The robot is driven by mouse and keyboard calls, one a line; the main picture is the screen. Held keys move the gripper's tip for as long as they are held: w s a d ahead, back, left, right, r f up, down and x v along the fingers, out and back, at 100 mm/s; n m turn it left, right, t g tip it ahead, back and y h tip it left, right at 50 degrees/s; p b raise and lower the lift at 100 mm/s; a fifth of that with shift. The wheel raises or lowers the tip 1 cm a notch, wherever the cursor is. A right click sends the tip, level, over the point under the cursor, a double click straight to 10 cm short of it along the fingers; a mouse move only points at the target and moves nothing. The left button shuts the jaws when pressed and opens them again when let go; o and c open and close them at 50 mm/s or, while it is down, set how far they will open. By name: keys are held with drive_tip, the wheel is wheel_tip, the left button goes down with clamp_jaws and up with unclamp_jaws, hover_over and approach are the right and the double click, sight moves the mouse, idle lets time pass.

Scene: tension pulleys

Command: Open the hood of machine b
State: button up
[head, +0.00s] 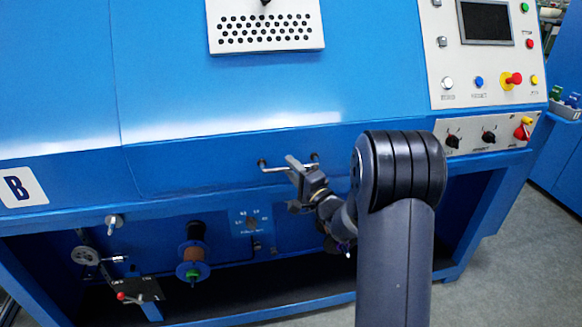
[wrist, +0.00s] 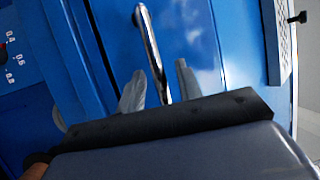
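Machine b (head: 22,187) is a large blue machine with a "B" label at its left. Its hood (head: 250,95) is the broad blue front cover, and it looks closed. A metal bar handle (head: 272,169) sits on the hood's lower front. My gripper (head: 297,164) is at the right part of this handle in the head view. In the wrist view, the handle (wrist: 149,40) runs down between the two grey fingers of my gripper (wrist: 160,82). The fingers are apart, with gaps on both sides of the bar. The handle's near end is hidden by my gripper body.
A control panel (head: 487,50) with screen and buttons is at the right, above a strip of black and red knobs (head: 487,137). Below the hood is an open bay with a spool (head: 193,255) and a red-knobbed lever (head: 130,297). Grey floor (head: 490,250) is clear at right.

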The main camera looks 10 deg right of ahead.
drive_tip(key=shift+w+a+r, duration=0.1)
drive_tip(key=shift+w+a, duration=0.05)
drive_tip(key=shift+w, duration=0.2)
drive_tip(key=shift+c, duration=0.3)
clamp_jaws()
